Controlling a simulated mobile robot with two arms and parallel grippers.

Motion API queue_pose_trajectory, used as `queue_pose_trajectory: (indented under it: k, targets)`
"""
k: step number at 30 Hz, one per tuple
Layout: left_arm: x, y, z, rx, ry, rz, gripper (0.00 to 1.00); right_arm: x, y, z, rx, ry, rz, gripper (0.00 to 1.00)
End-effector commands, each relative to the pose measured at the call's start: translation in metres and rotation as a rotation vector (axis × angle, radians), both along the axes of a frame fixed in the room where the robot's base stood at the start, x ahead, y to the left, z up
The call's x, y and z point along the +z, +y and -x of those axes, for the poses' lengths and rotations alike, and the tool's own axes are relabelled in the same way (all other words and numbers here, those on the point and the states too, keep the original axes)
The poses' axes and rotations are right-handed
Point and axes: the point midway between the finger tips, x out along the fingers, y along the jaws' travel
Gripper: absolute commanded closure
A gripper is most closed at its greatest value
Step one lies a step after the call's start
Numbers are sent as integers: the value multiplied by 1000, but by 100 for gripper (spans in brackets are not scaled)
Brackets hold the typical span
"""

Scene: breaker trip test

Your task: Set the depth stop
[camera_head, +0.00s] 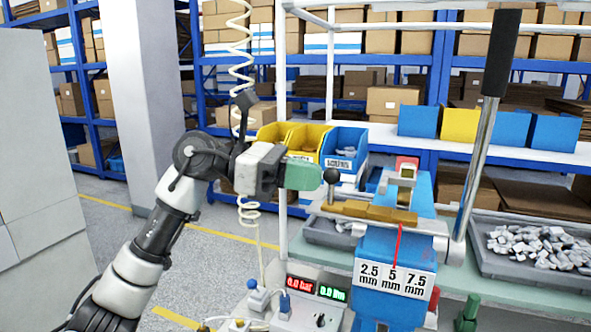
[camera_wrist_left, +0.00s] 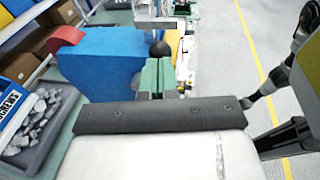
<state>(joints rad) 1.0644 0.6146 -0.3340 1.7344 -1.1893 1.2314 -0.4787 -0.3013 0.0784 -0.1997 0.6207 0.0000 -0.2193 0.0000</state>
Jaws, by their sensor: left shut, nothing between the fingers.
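The blue press (camera_head: 395,215) stands on the bench and also shows in the left wrist view (camera_wrist_left: 110,62). Its white scale plate (camera_head: 393,279) reads 2.5, 5 and 7.5 mm. A thin red pointer (camera_head: 397,244) hangs from the brass bar (camera_head: 370,212) and ends at the 5 mark. A black ball knob (camera_head: 331,175) sits at the left end of the mechanism; it also shows in the left wrist view (camera_wrist_left: 160,49). My left gripper (camera_head: 316,176) has green fingers, shut and empty, just left of the knob. I cannot tell whether they touch it. My right gripper is out of view.
A long lever with a black grip (camera_head: 502,52) rises right of the press. A grey tray of metal parts (camera_head: 535,248) lies on the right. Yellow and blue bins (camera_head: 344,148) stand behind. A control box (camera_head: 312,303) with lit displays sits in front.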

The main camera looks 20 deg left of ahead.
Motion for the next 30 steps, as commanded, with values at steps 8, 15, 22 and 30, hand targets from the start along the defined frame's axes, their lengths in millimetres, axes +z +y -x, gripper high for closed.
queue_pose_trajectory:
  k: [8, 15, 22, 30]
  targets:
    - [0, -3, 0, -1, 0, 0, 100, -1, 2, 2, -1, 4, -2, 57]
    - [0, -38, 2, -3, -2, 1, 100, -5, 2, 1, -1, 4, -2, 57]
    - [0, -43, 2, -2, 0, 0, 100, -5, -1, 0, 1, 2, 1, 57]
    - [-4, -39, 3, -3, 0, 0, 100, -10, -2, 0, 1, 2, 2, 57]
